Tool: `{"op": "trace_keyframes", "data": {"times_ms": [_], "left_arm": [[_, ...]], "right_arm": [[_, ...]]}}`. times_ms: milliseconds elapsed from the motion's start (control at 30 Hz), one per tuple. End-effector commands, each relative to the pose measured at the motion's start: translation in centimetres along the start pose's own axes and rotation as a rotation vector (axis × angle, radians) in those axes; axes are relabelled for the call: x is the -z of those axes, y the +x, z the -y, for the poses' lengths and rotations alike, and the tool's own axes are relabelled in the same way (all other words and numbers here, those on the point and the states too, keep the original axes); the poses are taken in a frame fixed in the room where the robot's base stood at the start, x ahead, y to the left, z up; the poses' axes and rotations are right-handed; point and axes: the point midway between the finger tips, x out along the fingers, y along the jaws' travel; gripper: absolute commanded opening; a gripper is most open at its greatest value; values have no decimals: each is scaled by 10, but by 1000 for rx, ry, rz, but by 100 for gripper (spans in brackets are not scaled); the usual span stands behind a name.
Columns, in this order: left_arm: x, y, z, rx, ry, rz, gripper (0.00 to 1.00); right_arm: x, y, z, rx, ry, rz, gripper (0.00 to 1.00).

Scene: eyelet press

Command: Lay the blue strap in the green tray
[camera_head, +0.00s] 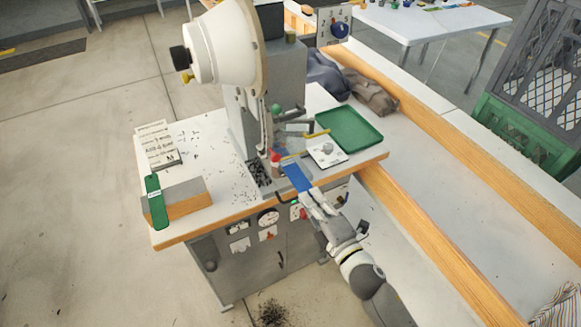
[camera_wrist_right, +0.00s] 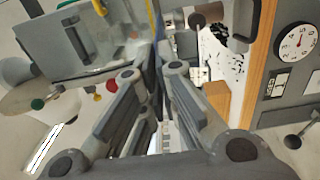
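The blue strap (camera_head: 297,177) is flat and extends from my right gripper (camera_head: 311,195) over the front of the press table. In the right wrist view, my right gripper (camera_wrist_right: 157,72) has its fingers close together, with the strap (camera_wrist_right: 159,58) seen as a thin blue edge between them. The gripped end is hidden by the fingers. The green tray (camera_head: 349,128) lies on the table's right side, beyond and to the right of the gripper, and looks empty. My left gripper is in neither view.
The eyelet press (camera_head: 276,75) rises left of the tray. A white card (camera_head: 327,153) lies between strap and tray, near a yellow bar (camera_head: 317,134).

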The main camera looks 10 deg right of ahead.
Motion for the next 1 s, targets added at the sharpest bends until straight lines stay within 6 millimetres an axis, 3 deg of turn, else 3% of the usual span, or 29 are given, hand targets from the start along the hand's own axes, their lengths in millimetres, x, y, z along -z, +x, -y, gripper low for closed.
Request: {"op": "trace_keyframes", "data": {"times_ms": [1000], "left_arm": [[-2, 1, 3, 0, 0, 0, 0]], "right_arm": [[0, -71, 1, 1, 1, 1, 0]]}}
